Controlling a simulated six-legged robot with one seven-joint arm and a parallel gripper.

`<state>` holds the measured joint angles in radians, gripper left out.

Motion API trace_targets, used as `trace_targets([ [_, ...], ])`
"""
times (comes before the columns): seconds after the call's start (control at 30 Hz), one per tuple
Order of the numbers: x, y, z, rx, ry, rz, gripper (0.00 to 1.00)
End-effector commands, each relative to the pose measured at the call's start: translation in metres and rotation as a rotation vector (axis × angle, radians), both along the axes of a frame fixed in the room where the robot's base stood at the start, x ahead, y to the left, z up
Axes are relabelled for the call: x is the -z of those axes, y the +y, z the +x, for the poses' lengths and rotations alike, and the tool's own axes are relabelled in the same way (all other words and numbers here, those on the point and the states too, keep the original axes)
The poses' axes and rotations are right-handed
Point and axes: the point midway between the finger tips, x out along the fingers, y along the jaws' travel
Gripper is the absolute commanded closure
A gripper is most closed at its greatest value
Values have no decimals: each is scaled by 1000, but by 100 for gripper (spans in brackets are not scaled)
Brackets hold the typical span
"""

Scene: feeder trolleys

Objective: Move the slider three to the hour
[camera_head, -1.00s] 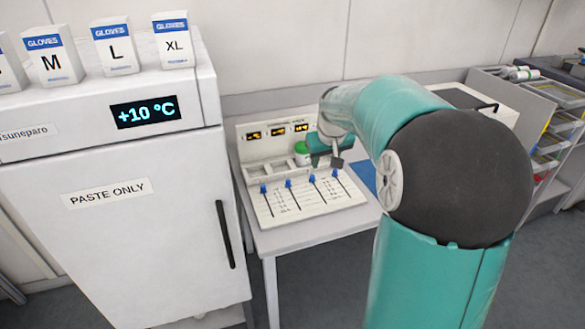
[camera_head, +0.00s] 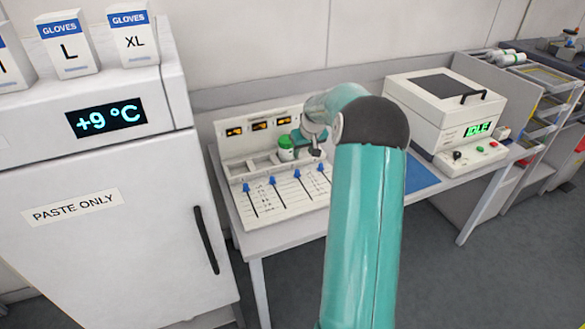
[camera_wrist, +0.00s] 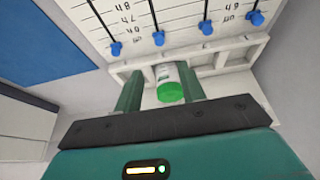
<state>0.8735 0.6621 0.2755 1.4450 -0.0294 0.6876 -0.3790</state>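The slider panel (camera_head: 285,203) lies on the bench with several blue knobs, all near the back ends of their slots. The third knob from the left (camera_head: 297,174) is second from the left in the inverted wrist view (camera_wrist: 158,38). My gripper (camera_head: 317,151) hangs over the panel's back right part. In the wrist view its two fingers (camera_wrist: 160,90) are apart, and a green-lidded jar (camera_wrist: 172,85) shows in the gap beyond them. The jar (camera_head: 286,148) stands in the panel's rear tray. No knob is between the fingers.
Three small orange displays (camera_head: 258,126) stand behind the tray. A fridge (camera_head: 130,235) marked PASTE ONLY borders the bench at left. A blue mat (camera_head: 420,174) and a white oven-like machine (camera_head: 445,105) reading IDLE are to the right.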

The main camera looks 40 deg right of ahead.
Motion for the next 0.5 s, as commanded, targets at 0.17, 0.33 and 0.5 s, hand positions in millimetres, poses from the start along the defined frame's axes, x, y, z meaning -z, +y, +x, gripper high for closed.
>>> trace_targets([
  [0.17,28,-3,7,3,2,3,60],
  [0.33,60,-7,20,1,2,2,60],
  [0.5,90,-9,33,1,3,2,60],
])
